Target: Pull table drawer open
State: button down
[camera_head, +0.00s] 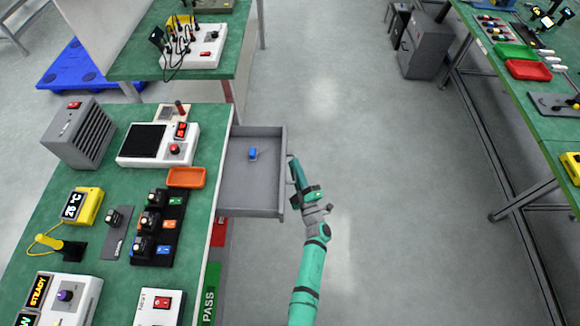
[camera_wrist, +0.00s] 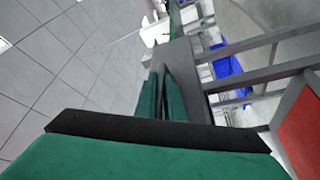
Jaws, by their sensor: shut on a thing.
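The grey table drawer (camera_head: 250,187) stands pulled out from the right side of the green-topped table (camera_head: 208,216). Its inside shows from above, and a small blue object (camera_head: 253,154) lies in it. My gripper (camera_head: 293,172) is at the drawer's outer front, shut on the drawer handle (camera_head: 289,169). The fingers cover most of the handle. In the wrist view my two green fingers (camera_wrist: 161,95) are close together, with the grey drawer front (camera_wrist: 178,65) just beyond them.
The table bears a grey vented box (camera_head: 78,135), a white panel device (camera_head: 158,145) and an orange tray (camera_head: 187,177). A red front (camera_head: 219,232) and a green PASS front (camera_head: 210,290) show below the table's edge. The floor (camera_head: 370,200) to the right is clear up to another bench.

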jog(key=shift+d, duration=0.8)
jog(key=c, duration=2.1)
grip_release()
jog(key=v, duration=1.1)
